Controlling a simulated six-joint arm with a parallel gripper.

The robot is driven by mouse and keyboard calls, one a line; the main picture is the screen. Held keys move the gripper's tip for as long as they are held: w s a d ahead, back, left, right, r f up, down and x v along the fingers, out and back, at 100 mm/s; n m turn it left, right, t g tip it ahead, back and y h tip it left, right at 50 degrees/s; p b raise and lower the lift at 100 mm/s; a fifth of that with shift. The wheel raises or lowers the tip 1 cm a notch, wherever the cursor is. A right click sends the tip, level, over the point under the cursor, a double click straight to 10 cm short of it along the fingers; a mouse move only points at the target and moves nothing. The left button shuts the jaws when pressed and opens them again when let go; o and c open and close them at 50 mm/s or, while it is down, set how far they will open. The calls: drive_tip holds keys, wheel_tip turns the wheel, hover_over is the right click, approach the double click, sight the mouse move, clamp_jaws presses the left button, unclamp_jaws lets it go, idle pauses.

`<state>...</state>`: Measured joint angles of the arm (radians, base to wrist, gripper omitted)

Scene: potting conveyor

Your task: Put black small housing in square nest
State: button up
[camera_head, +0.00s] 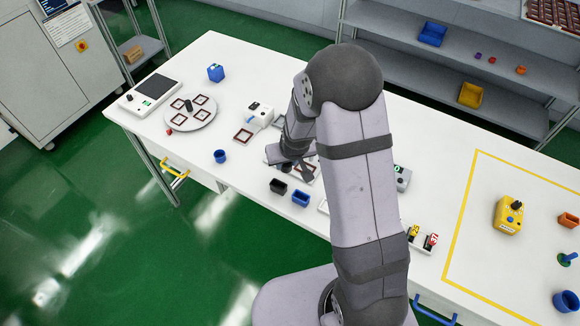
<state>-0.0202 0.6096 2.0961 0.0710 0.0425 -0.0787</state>
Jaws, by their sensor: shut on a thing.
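I cannot tell whether the piece touches the plate. My arm covers the plate's right side, and how many square nests it has is hidden.
A black bin (278,188) and a blue bin (300,198) stand close in front of the plate. A round plate (205,119) with several square frames lies to the left, near a blue cup (220,156). A white device (261,115) stands behind. Yellow tape (462,220) marks the right area.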

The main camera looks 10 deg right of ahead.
drive_tip(key=w+r, duration=0.3)
drive_tip(key=w, duration=0.5)
drive_tip(key=shift+r, duration=0.25)
drive_tip(key=shift+w+f, duration=0.1)
drive_tip(key=shift+f+b, duration=2.4)
drive_tip(key=shift+f, duration=0.9)
drive_tip(key=shift+f+b, duration=0.45)
drive_tip(key=shift+f, duration=0.15)
drive_tip(key=o, duration=1.2)
drive_tip(key=shift+r, duration=0.1)
drive_tip(key=shift+b+v, duration=1.1)
drive_tip(key=shift+v, duration=2.5)
